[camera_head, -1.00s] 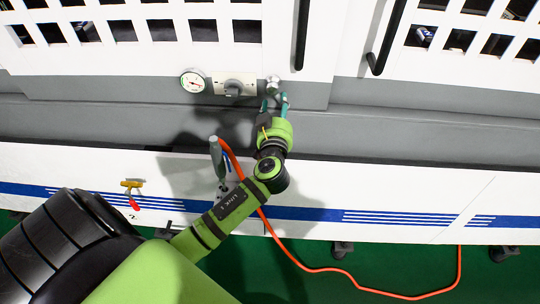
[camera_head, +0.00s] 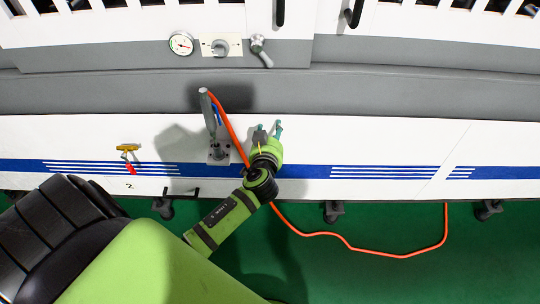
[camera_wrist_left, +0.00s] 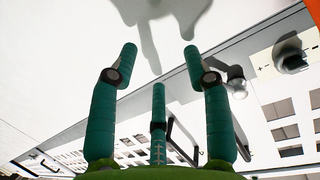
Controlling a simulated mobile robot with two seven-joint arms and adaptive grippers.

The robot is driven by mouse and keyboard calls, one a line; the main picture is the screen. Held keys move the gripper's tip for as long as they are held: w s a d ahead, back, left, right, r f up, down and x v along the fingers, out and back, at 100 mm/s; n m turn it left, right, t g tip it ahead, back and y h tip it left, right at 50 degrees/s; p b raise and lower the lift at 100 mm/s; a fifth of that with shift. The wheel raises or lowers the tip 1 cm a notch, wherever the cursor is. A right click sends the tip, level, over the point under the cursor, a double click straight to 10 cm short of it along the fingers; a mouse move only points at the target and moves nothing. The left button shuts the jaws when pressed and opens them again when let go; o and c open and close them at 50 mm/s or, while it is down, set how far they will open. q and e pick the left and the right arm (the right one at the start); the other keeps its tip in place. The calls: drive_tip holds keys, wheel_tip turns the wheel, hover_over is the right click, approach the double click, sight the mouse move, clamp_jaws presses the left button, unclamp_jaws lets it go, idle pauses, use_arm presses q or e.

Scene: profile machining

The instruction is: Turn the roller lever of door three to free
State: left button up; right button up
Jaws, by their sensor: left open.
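A small silver lever (camera_head: 260,50) sits on the grey strip under the white doors, right of a knob plate. Its handle points down and to the right. I take it to be the roller lever, but I read no door number on it. My left gripper (camera_head: 269,128) is open and empty, below the lever and apart from it, in front of the white lower panel. In the left wrist view its teal fingers (camera_wrist_left: 159,60) are spread with nothing between them. A rounded silver part (camera_wrist_left: 237,82), probably the lever, shows right of the fingers there. My right gripper is out of view.
Left of the lever are a knob plate (camera_head: 221,45) and a round gauge (camera_head: 181,43). A grey upright handle (camera_head: 207,108) and an orange hose (camera_head: 345,246) are close to my left gripper. The grey ledge at right is clear.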

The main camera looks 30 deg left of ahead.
use_arm(q)
wheel_tip(320, 180, down, 10)
drive_tip(key=s+d+m+g+h, duration=0.1)
drive_tip(key=s+g, duration=0.1)
drive_tip(key=shift+s+d+m+h, duration=0.25)
drive_tip(key=shift+m+h, duration=0.05)
drive_tip(key=shift+m, duration=0.1)
drive_tip(key=shift+f, duration=0.1)
